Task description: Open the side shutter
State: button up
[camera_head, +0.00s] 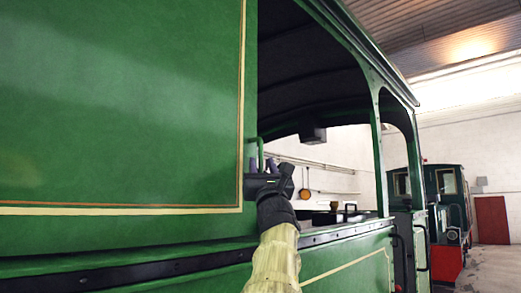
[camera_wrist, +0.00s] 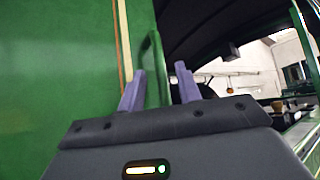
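The side shutter (camera_head: 120,110) is a large green panel with a gold and dark trim line, filling the left of the head view. It also fills the left of the wrist view (camera_wrist: 55,70). A green bar handle (camera_head: 260,147) stands at its right edge, and it shows upright in the wrist view (camera_wrist: 154,65). My gripper (camera_wrist: 159,82) is open, with one purple finger on each side of the handle and gaps visible. In the head view my gripper (camera_head: 262,167) is at the handle's lower part. The handle's lower end is hidden behind my gripper.
Right of the shutter is the tram's open window (camera_head: 340,165) with a dark roof above. A green side wall with a dark rail (camera_head: 345,232) runs below. A green pillar (camera_head: 379,155) stands further right. Another locomotive (camera_head: 447,205) stands in the background.

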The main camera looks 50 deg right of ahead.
aim_at(261, 161)
jog(key=shift+p+x, duration=1.15)
jog(key=shift+x, duration=0.45)
jog(key=shift+f, duration=0.1)
grip_shut()
